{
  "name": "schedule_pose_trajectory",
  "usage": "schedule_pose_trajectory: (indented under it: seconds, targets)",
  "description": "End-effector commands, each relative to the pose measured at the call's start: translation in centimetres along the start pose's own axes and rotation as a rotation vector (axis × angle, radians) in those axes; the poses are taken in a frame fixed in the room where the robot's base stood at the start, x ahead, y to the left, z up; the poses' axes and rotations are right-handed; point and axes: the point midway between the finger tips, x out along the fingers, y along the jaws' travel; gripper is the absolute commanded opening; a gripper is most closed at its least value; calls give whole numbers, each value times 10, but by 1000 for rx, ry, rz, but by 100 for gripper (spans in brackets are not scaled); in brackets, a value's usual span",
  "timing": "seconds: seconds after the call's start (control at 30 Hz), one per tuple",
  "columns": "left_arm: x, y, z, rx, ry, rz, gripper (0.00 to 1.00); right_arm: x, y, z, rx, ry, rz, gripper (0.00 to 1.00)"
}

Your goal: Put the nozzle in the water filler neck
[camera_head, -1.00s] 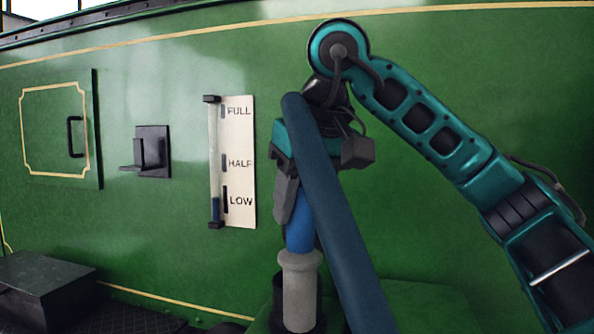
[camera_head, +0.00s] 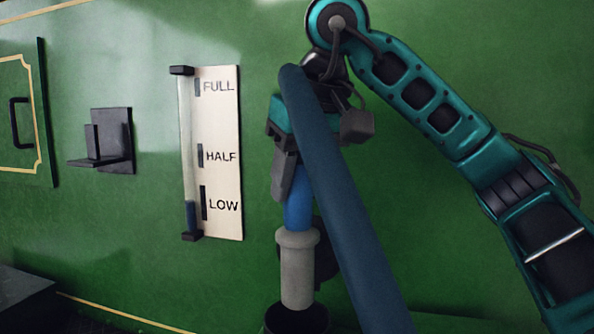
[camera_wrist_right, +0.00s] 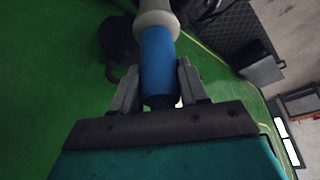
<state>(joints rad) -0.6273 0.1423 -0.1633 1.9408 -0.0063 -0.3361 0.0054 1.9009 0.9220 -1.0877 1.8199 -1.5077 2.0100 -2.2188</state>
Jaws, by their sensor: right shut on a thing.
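The nozzle has a blue grip (camera_head: 298,205) and a grey lower end (camera_head: 297,272), and it hangs about upright with the grey end down. My right gripper (camera_head: 290,195) is shut around the blue grip; in the right wrist view, its two fingers (camera_wrist_right: 158,95) sit on either side of the blue grip (camera_wrist_right: 157,60). The dark round rim of the water filler neck (camera_head: 297,320) shows at the bottom edge, right under the grey end. I cannot tell whether the tip is inside it or just above. My left gripper is not in view.
A thick dark blue hose (camera_head: 345,210) arches over my gripper and runs down right. A water gauge (camera_head: 215,155) and a black bracket (camera_head: 108,142) are on the green wall to the left. A dark round part (camera_head: 326,262) is behind the nozzle.

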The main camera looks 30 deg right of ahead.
Motion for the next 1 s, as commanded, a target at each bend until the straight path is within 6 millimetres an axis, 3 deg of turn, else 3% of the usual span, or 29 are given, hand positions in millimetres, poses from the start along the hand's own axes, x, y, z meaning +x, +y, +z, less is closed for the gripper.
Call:
schedule_pose_trajectory:
  seconds: [1.0]
  targets:
    - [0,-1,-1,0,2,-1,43,20,0,8,2,4,-2,0]
